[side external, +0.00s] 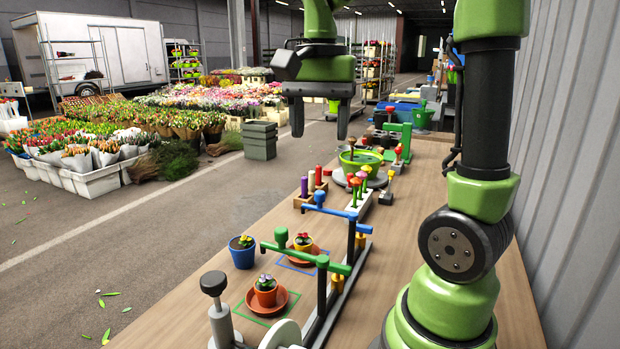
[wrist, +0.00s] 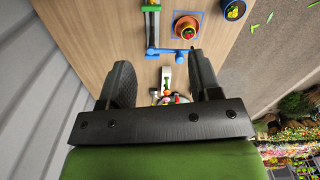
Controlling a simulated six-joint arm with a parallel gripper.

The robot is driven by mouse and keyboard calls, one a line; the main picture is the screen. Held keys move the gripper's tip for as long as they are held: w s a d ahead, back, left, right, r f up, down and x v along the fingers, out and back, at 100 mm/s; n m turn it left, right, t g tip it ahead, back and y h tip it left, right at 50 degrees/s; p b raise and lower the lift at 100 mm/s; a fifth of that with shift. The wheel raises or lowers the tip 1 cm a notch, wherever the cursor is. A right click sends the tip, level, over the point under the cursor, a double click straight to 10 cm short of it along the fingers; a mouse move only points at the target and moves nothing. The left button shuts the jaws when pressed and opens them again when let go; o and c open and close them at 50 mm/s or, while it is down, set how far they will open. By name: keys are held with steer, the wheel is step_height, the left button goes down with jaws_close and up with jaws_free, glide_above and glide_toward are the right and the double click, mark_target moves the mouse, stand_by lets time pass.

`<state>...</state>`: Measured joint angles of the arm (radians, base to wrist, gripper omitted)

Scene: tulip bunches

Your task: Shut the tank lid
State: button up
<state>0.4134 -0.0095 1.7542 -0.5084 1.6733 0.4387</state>
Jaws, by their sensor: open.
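I cannot pick out a tank or its lid with certainty in either view. A lime-green round vessel (side external: 361,160) stands on a grey round base on the bench, with a wooden-handled tool at it. Dark box-like items (side external: 384,137) and a green bucket (side external: 421,119) stand farther back; a lid on them is not clear. My gripper (side external: 320,128) hangs above the bench, fingers down, open and empty. It is apart from everything there. In the wrist view its two fingers (wrist: 161,78) are spread, and the gripper body hides much of the lower picture.
A blue-armed stand (side external: 329,211) and a green-armed stand (side external: 306,257) rise from the bench. Potted flowers (side external: 265,291) sit on saucers near the front, beside a blue pot (side external: 242,252). A block with coloured pegs (side external: 311,190) stands mid-bench. A grey wall runs along the right.

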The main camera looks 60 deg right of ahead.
steer(key=n+g, duration=0.1)
steer(key=n, duration=3.3)
glide_toward(288, 345)
steer(key=f, duration=0.6)
steer(key=s+f, duration=0.1)
steer(key=f, duration=0.2)
steer(key=shift+s+a+f, duration=0.15)
steer(key=shift+a, duration=0.1)
jaws_close()
